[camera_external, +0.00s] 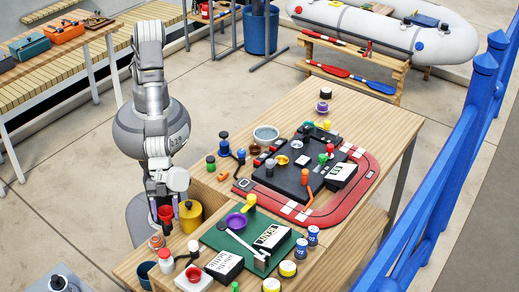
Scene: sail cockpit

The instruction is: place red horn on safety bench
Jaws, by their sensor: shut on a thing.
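My gripper (167,201) points down near the front left corner of the wooden table, over the lower shelf end. It is shut on the red horn (166,214), a small red flared piece held below the fingers. The fingertips are small and partly hidden by the horn. No bench is labelled, so I cannot tell for certain which is the safety bench. A slatted wooden bench (70,58) at the upper left bears an orange case (65,31) and a teal case (30,46). It stands well apart from the horn.
A yellow pot (190,216) stands close beside the horn. A green mat (212,238) and a black tray on a red mat (370,165) crowd the table. Open floor lies left of my body.

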